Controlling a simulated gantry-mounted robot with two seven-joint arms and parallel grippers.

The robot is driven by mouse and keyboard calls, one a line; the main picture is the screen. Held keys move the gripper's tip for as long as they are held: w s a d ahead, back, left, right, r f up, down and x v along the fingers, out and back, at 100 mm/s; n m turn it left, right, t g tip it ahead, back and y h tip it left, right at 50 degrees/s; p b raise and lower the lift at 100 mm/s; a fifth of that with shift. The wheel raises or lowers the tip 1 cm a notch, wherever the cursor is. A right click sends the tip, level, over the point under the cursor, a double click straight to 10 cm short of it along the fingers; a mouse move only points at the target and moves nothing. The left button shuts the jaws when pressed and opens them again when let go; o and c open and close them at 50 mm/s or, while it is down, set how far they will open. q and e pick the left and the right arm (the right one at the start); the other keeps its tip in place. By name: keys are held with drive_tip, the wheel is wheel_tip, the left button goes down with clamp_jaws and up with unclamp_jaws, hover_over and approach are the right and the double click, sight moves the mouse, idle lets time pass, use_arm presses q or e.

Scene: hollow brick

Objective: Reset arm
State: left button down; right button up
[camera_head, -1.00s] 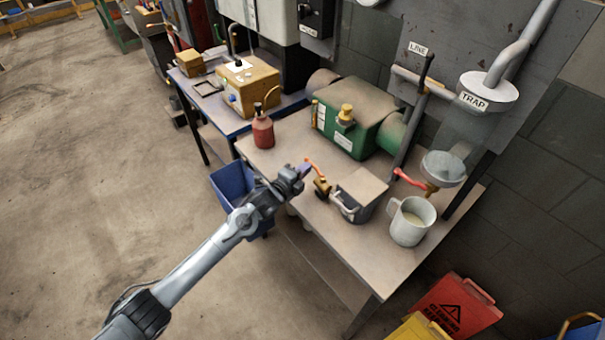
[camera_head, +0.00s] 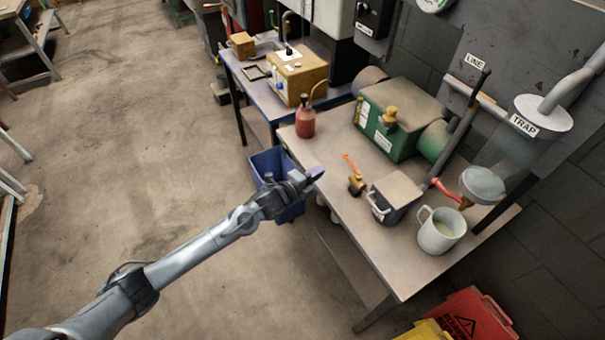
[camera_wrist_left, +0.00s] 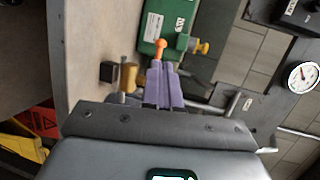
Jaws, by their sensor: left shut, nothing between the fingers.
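My left arm reaches in from the lower left in the head view. Its gripper (camera_head: 312,175) is over the near left edge of the workbench (camera_head: 400,268), with nothing held. In the left wrist view the purple fingers of the left gripper (camera_wrist_left: 163,66) are together and empty. A brass valve with an orange lever (camera_head: 355,180) stands on the bench to the right of the gripper, apart from it. In the wrist view the orange lever (camera_wrist_left: 158,44) shows just past the fingertips. My right gripper is not in view.
A grey lidded box (camera_head: 393,196), a pale mug (camera_head: 441,231), a red bottle (camera_head: 305,120) and a green machine (camera_head: 400,115) stand on the bench. A blue bin (camera_head: 290,212) is below the gripper. Red and yellow bins (camera_head: 470,318) stand at the lower right. Open floor lies left.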

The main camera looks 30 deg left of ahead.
use_arm(q)
drive_tip(key=s+d+f+n+g, duration=0.1)
drive_tip(key=s+d+f, duration=0.15)
drive_tip(key=s, duration=0.35)
drive_tip(key=s+d+f+n+g, duration=0.1)
drive_tip(key=s+d+f+n, duration=0.1)
drive_tip(key=s+f, duration=0.35)
drive_tip(key=s+d+f+n+g, duration=0.1)
drive_tip(key=s+d+f, duration=0.1)
drive_tip(key=s, duration=0.6)
drive_tip(key=s+a+r+n+g+y, duration=0.2)
drive_tip(key=s+r+n+g, duration=0.15)
drive_tip(key=s+n, duration=0.45)
drive_tip(key=s+a+r+n+g+y, duration=0.1)
drive_tip(key=s+r+n+g, duration=0.35)
drive_tip(key=s, duration=0.65)
wheel_tip(320, 180, up, 28)
drive_tip(key=n+p, duration=0.2)
drive_tip(key=p, duration=2.9)
drive_tip(key=shift+s+a+r+g+y, duration=0.25)
drive_tip(key=shift+s+g+y, duration=0.05)
drive_tip(key=shift+s+g, duration=0.1)
